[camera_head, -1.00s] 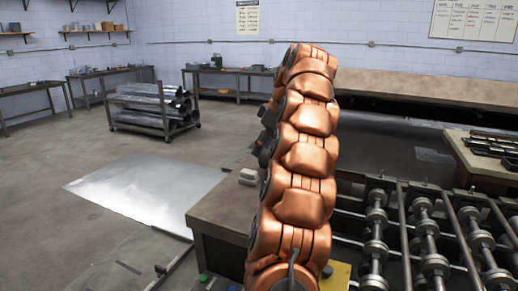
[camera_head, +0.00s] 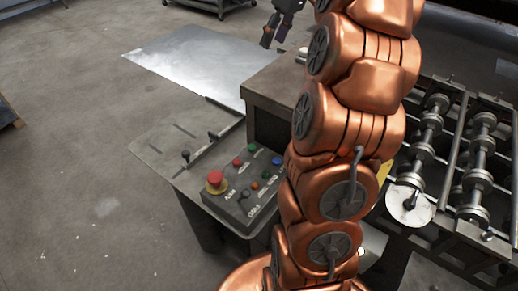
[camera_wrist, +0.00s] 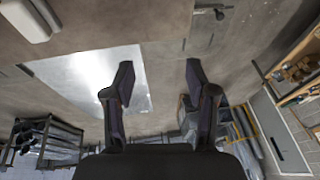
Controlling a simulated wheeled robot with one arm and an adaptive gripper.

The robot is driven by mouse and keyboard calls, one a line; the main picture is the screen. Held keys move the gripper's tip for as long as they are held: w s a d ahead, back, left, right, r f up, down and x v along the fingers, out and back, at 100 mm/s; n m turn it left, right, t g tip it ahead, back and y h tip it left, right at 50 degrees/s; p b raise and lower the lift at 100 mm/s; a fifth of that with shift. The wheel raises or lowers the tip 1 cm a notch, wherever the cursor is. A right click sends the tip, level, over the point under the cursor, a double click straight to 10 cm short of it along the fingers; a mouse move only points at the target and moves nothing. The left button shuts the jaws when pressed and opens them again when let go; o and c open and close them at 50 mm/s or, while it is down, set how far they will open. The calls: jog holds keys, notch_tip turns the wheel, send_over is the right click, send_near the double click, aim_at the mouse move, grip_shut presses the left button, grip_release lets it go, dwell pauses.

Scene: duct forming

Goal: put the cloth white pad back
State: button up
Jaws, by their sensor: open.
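A white pad-like block (camera_wrist: 28,18) shows at the upper left edge of the wrist view, cut off by the frame. It looks pale with rounded edges, and I cannot make out its cloth texture. In the head view only a small pale bit shows beside my arm at the bench top, and I cannot tell if it is the pad. My gripper (camera_wrist: 159,73) is open and empty, its two dark fingers wide apart. The white block lies off to the left of the fingers, apart from them. In the head view my gripper (camera_head: 273,30) hangs past the bench's far edge.
A control panel (camera_head: 240,190) with a red button and several small buttons stands at the bench's near side. The bench top (camera_head: 275,88) is partly hidden by my arm. Rollers (camera_head: 430,140) stand at the right.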

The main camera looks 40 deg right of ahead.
jog(key=s+a+f+g, duration=0.1)
jog(key=s+a+f, duration=0.15)
jog(key=a, duration=0.45)
jog(key=s+a+f+g, duration=0.1)
jog(key=s+a+f, duration=0.1)
jog(key=s+a, duration=0.3)
jog(key=s+a+f+g, duration=0.1)
jog(key=s+a+f, duration=0.15)
jog(key=a, duration=0.55)
jog(key=s+a+f+m+g+h, duration=0.1)
jog(key=s+a+f, duration=0.2)
jog(key=s+f, duration=0.3)
jog(key=s+a+f+m+h, duration=0.1)
jog(key=s+f, duration=0.4)
jog(key=s, duration=0.7)
jog(key=shift+s+a+f+m+g, duration=0.2)
jog(key=shift+a+f+m+g, duration=0.25)
jog(key=shift+a, duration=0.7)
jog(key=shift+r, duration=0.2)
